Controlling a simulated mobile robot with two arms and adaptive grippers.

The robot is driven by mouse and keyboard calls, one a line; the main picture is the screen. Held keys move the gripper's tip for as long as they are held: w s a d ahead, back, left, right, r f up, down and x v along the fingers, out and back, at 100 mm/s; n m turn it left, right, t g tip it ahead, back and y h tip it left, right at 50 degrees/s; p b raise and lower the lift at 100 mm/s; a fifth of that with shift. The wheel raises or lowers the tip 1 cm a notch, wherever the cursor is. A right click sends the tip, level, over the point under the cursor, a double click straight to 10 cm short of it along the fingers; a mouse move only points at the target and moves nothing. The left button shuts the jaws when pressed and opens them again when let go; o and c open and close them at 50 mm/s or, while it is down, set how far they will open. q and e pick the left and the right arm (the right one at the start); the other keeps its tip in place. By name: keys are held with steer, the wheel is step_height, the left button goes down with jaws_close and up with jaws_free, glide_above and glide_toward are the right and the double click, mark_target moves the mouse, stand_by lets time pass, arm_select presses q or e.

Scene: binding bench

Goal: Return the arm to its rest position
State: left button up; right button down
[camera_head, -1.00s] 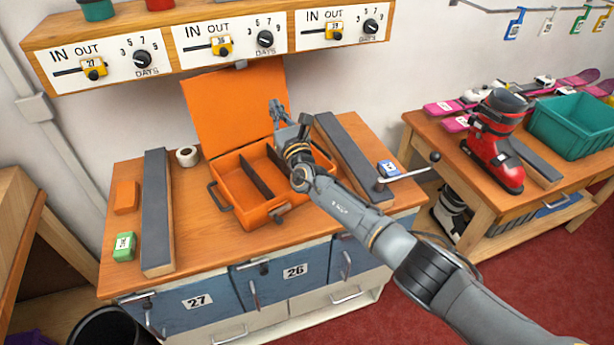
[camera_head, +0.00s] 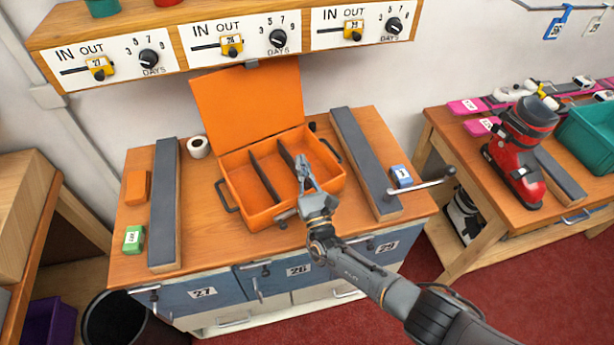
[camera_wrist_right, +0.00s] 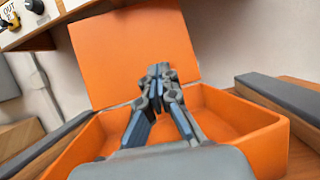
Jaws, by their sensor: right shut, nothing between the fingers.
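My right gripper (camera_head: 303,168) is in front of and above the open orange case on the bench, with its fingers over the case's right part in the head view. Its fingertips (camera_wrist_right: 160,74) meet in the right wrist view, and nothing shows between them. My right arm comes in from the lower right. My left gripper is not in any view.
The orange case (camera_head: 235,165) stands open with its lid up and dividers inside. Grey-topped rails (camera_head: 163,205) (camera_head: 362,160) flank it. A crank handle (camera_head: 432,183) sticks out at the bench's right. A red ski boot (camera_head: 520,150) stands on the right table.

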steer(key=s+f, duration=0.1)
steer(key=s+d+f, duration=0.1)
steer(key=s, duration=0.1)
steer(key=shift+s+f, duration=0.1)
steer(key=shift+f, duration=0.15)
steer(key=shift+s, duration=0.15)
